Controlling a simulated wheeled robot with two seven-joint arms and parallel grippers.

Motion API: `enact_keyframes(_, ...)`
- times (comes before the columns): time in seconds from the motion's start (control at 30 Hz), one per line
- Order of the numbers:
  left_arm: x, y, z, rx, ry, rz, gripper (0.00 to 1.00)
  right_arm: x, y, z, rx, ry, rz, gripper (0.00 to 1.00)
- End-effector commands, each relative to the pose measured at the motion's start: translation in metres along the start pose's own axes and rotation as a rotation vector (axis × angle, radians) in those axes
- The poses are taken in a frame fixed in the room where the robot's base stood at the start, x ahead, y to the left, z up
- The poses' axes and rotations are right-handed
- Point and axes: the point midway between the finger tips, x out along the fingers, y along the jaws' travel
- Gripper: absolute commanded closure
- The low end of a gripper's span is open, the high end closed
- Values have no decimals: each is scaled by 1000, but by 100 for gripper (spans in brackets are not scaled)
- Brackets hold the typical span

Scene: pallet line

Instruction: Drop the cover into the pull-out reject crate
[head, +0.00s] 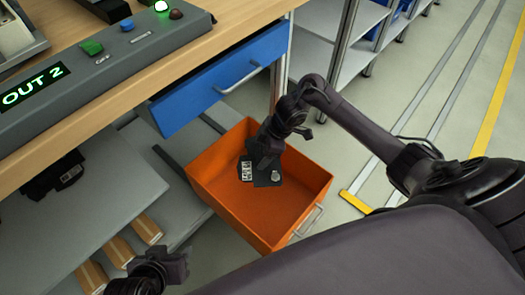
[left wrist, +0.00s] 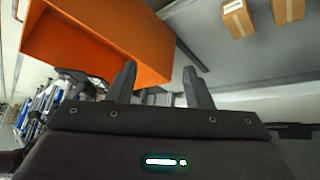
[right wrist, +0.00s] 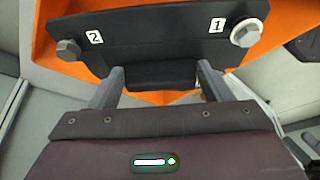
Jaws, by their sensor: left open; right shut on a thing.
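The orange reject crate (head: 213,172) is pulled out below the blue drawer in the head view. It also shows in the left wrist view (left wrist: 95,35) and behind the cover in the right wrist view (right wrist: 165,7). The dark cover (right wrist: 150,38) has labels 1 and 2 and a bolt at each end. My right gripper (right wrist: 158,80) is shut on the cover's dark block. In the head view my right gripper (head: 263,160) holds the cover (head: 262,181) over the crate's opening. Whether the cover touches the crate floor cannot be told. My left gripper (left wrist: 158,80) is open and empty, low beside the bench.
A blue drawer (head: 222,82) overhangs the crate's back. The bench console (head: 100,58) shows OUT 2. Cardboard boxes (head: 118,252) lie on a low shelf at left. Grey shelving (head: 318,55) stands behind. The floor at right is open, with yellow lines.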

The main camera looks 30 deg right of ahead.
Motion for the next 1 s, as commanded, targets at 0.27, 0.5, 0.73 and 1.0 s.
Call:
enact_keyframes(0.27,0,2,-3,4,19,5,54,1,0,0,0,1,1,52)
enact_keyframes(0.5,0,2,-2,3,18,5,54,1,0,0,0,1,0,7)
enact_keyframes(0.73,0,2,-2,3,18,4,54,1,0,0,0,1,0,3)
enact_keyframes(1.0,-5,-4,6,-7,-58,-9,54,-24,1,0,-2,0,3,3)
